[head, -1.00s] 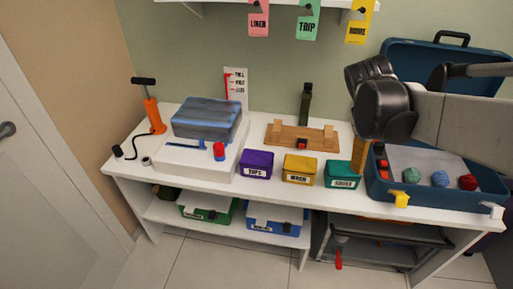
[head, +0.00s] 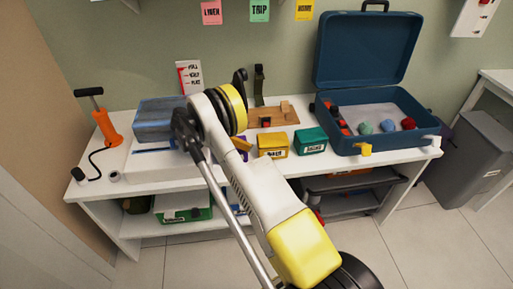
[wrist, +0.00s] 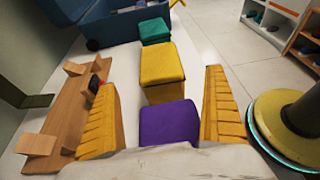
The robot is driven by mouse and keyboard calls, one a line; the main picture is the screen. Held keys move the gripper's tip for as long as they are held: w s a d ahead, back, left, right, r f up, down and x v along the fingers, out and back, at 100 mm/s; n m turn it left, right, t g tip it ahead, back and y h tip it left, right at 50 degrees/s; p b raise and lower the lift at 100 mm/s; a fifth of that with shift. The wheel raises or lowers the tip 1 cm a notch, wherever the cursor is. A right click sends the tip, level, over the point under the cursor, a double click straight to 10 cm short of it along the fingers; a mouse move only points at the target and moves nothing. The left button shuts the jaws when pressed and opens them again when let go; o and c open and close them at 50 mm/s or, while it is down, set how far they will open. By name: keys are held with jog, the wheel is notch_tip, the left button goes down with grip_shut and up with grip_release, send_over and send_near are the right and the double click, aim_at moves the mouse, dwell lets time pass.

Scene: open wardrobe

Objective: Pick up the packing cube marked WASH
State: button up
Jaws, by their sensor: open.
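The yellow packing cube (head: 273,145) stands on the white bench, and its front label seems to read WASH, though the print is small. It also shows in the wrist view (wrist: 160,65), ahead between the fingers. A purple cube (wrist: 168,123) sits nearer, also between the fingers; in the head view my arm hides most of it. A green cube (head: 309,140) stands to the right of the yellow one. My gripper (wrist: 160,78) is open and empty, its yellow ribbed fingers spread on both sides of the cube row. In the head view one yellow finger shows left of the yellow cube.
A wooden stand (head: 285,116) is behind the cubes. An open blue suitcase (head: 375,144) with small coloured balls stands to the right.

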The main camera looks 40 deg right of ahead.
aim_at(266, 139)
jog(key=b+x, duration=0.2)
jog(key=x, duration=0.4)
jog(key=shift+s+d+f+b, duration=0.2)
jog(key=shift+d+f+b, duration=0.05)
jog(key=shift+b, duration=0.1)
jog(key=shift+s+d, duration=0.2)
jog(key=shift+d, duration=0.15)
jog(key=c, duration=1.4)
